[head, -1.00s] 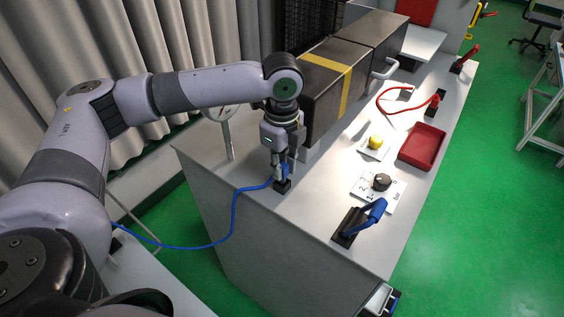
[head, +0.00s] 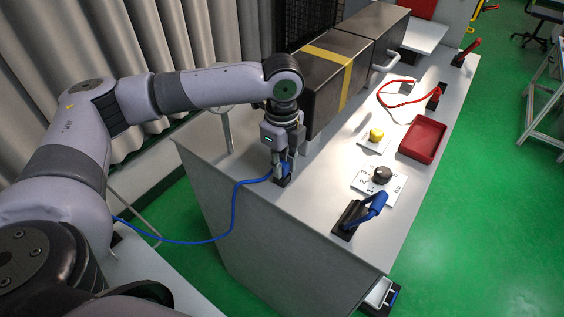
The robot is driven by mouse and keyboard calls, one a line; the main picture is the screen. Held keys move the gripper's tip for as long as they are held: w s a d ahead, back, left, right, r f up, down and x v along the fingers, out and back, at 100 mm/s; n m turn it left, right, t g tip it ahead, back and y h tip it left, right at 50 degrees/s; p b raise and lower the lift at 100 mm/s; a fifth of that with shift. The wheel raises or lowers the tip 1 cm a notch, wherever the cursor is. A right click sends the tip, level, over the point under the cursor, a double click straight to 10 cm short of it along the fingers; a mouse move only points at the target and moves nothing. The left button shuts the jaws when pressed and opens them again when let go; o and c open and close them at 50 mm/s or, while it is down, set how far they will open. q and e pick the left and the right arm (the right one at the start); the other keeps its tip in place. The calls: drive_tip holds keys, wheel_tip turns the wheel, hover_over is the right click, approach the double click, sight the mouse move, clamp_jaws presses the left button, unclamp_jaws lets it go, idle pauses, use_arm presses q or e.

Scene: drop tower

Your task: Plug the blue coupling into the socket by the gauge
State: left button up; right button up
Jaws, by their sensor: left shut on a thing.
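My left gripper (head: 281,168) points down over the near left end of the grey bench and is shut on the blue coupling (head: 286,169). The coupling is mostly hidden between the fingers. A blue hose (head: 234,205) runs from it, over the bench edge and back to the left. A small black socket block (head: 284,183) is directly below the fingertips. I cannot tell whether the coupling is seated in it or just above it. The gauge (head: 222,111) stands on a post to the left, mostly hidden behind my arm. My right gripper is not in view.
A dark box with a yellow stripe (head: 325,88) stands behind the gripper. To the right are a blue-handled lever (head: 374,204), a black knob on a white plate (head: 382,174), a yellow button (head: 376,135), a red tray (head: 423,139) and a red hose (head: 401,103).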

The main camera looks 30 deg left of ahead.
use_arm(q)
drive_tip(key=shift+f+p, duration=0.15)
drive_tip(key=shift+p, duration=0.2)
drive_tip(key=o, duration=0.9)
wheel_tip(320, 180, up, 12)
drive_tip(key=shift+s+f, duration=0.1)
drive_tip(key=shift+f, duration=0.05)
idle(0.5)
